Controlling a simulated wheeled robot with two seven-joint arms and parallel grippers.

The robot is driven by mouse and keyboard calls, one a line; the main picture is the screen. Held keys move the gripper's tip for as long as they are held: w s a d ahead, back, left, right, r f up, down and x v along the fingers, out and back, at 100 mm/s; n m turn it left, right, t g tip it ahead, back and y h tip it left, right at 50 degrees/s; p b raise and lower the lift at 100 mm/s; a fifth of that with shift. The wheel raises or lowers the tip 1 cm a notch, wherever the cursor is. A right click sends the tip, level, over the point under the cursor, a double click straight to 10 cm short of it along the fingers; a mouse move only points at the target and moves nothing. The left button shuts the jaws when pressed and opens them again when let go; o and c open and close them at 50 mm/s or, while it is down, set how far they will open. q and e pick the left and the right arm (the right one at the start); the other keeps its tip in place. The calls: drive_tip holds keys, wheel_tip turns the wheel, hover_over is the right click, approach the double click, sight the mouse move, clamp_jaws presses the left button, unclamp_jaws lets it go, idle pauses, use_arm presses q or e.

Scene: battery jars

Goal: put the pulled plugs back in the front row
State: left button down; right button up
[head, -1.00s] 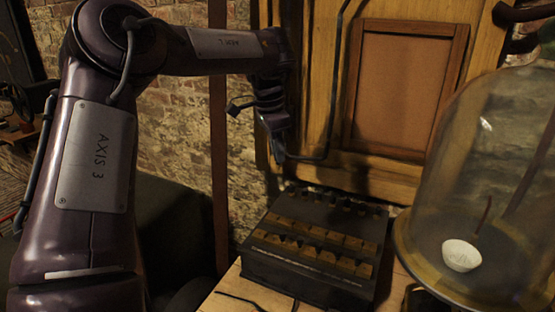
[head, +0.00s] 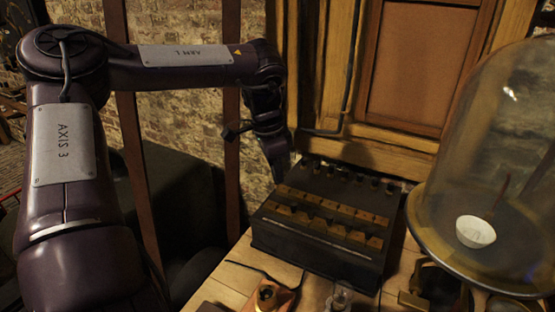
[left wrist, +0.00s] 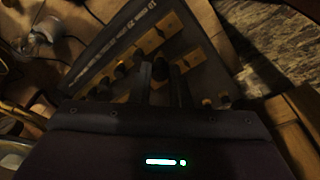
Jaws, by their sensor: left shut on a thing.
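The dark plug box (head: 315,245) stands on the wooden table, with two rows of brass blocks (head: 325,215) on its top. Several dark plug knobs (head: 345,175) line its back edge. My left gripper (head: 280,178) is at the box's back left corner, pointing down. In the left wrist view its fingers (left wrist: 162,85) are shut on a small dark plug (left wrist: 160,68), mostly hidden between them. Other dark plugs (left wrist: 120,70) show beside the brass blocks there. Whether each front-row hole is filled is too dark to tell. My right gripper is not in view.
A glass bell jar (head: 500,130) with a small white cup (head: 475,232) under it stands right of the box. A small wooden block with a brass fitting (head: 268,295) and a little glass piece (head: 340,298) are in front. A wooden panel (head: 425,65) rises behind.

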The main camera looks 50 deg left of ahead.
use_arm(q)
drive_tip(key=shift+f+b, duration=1.8)
drive_tip(key=shift+f, duration=0.7)
drive_tip(key=shift+f+b, duration=0.9)
drive_tip(key=shift+f, duration=0.35)
drive_tip(key=c, duration=1.3)
unclamp_jaws()
